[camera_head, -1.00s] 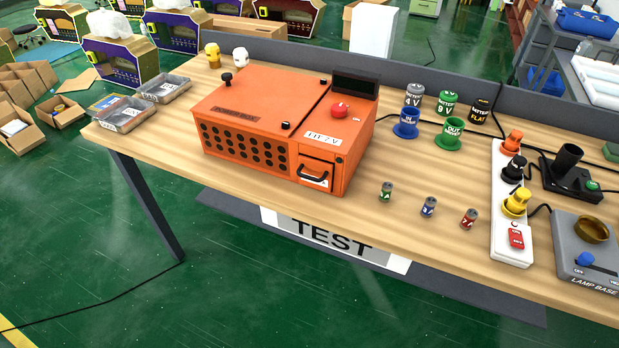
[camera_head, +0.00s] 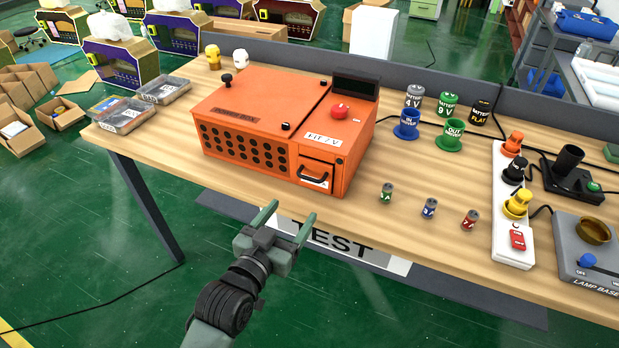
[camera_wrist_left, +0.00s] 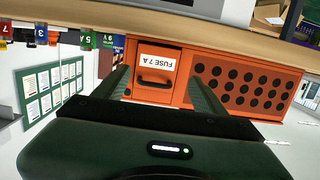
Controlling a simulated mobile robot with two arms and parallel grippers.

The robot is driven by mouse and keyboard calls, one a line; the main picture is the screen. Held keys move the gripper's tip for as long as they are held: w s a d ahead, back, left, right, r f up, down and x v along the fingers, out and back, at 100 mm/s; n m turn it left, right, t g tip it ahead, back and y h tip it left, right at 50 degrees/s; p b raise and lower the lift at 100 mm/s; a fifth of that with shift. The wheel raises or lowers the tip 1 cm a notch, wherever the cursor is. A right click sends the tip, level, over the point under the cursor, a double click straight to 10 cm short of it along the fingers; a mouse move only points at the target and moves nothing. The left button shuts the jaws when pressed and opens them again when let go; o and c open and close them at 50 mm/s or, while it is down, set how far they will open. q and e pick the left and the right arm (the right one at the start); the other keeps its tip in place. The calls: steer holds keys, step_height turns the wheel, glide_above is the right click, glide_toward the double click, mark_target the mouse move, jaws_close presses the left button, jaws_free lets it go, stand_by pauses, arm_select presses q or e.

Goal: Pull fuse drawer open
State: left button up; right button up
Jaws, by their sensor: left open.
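The orange box (camera_head: 250,122) stands on the wooden table. Its fuse drawer (camera_head: 316,176), at the front right of the box, is closed and has a black handle (camera_head: 313,173). In the left wrist view the drawer (camera_wrist_left: 155,66) appears upside down with its "FUSE 7 A" label, and its handle (camera_wrist_left: 153,81) lies between my fingers in the picture. My left gripper (camera_head: 294,213) is open and empty, in front of the table's edge, short of the handle and not touching it. My right gripper is not in view.
Several small fuses stand right of the box, including a green one (camera_head: 387,193), a blue one (camera_head: 429,208) and a red one (camera_head: 469,220). A white power strip (camera_head: 512,240) lies farther right. Two clear-lidded cases (camera_head: 122,115) lie left. The tabletop before the drawer is clear.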

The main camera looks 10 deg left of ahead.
mark_target(310, 179)
arm_select(q)
steer(key=shift+t+h, duration=0.3)
steer(key=shift+t, duration=0.5)
steer(key=w+d+r, duration=0.1)
steer(key=w, duration=0.2)
steer(key=w+d+r, duration=0.1)
steer(key=w, duration=0.2)
steer(key=w+d+p, duration=0.1)
steer(key=w, duration=0.1)
steer(key=shift+w+d+r, duration=0.15)
steer(key=shift+w+r, duration=0.25)
steer(key=shift+c, duration=0.3)
